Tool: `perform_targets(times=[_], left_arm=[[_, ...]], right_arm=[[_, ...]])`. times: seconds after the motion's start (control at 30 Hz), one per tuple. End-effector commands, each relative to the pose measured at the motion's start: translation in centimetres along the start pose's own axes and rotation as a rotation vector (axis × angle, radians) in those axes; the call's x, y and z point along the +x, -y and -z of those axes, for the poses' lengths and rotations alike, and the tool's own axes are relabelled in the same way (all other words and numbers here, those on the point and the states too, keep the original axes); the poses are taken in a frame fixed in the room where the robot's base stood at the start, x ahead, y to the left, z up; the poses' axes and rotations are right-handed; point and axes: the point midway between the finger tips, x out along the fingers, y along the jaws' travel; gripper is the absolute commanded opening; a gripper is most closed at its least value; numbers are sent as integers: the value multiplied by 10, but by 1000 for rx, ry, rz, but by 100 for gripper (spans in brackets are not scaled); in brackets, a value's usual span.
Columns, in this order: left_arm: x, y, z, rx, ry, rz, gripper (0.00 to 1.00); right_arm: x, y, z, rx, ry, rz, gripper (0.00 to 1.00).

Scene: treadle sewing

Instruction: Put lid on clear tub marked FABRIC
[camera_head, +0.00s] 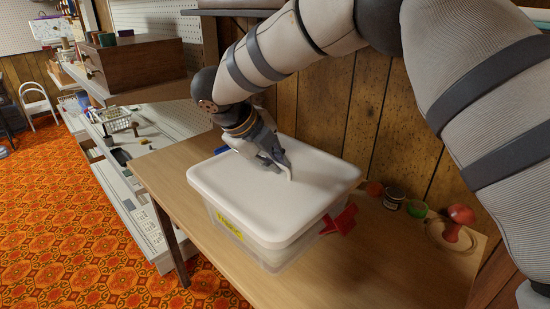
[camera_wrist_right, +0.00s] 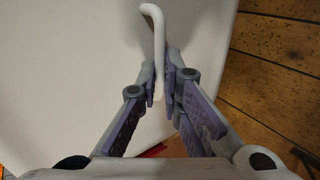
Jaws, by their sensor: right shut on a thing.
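The clear tub (camera_head: 250,248) with a yellow label (camera_head: 229,224) stands on the wooden table. The label's lettering is too small to read surely. The white lid (camera_head: 260,202) lies over the tub's top and looks about level; whether it is seated all round I cannot tell. My right gripper (camera_head: 283,169) is above the lid, shut on its white handle. In the right wrist view the handle (camera_wrist_right: 154,40) rises between the fingers of the right gripper (camera_wrist_right: 164,85), with the white lid (camera_wrist_right: 70,70) behind. My left gripper is not in view.
A red object (camera_head: 340,219) is close against the tub's right side. Small jars (camera_head: 393,197) and a red-knobbed item (camera_head: 460,217) stand along the wood-panelled wall. The table's front right (camera_head: 370,270) is clear. Shelves with a wooden box (camera_head: 140,64) stand at left.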

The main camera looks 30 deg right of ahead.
Motion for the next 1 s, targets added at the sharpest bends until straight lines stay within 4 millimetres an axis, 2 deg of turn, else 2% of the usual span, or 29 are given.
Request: perform_targets(times=[0.07, 0.1, 0.17, 0.2, 0.53, 0.67, 0.8, 1.0], left_arm=[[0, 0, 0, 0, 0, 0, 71], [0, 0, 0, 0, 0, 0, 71], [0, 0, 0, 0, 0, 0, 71], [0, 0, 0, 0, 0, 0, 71], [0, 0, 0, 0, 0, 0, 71], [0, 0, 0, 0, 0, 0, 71], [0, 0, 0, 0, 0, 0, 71], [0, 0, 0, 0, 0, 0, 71]], right_arm=[[0, 0, 0, 1, 1, 0, 0], [0, 0, 0, 1, 1, 0, 14], [0, 0, 0, 1, 0, 0, 27], [0, 0, 0, 1, 0, 0, 30], [-6, 0, 0, 1, 2, 0, 30], [-34, 1, -1, 2, 4, 0, 30], [-74, 1, -1, 2, 4, 1, 30], [-112, 0, 0, 2, 2, 1, 30]])
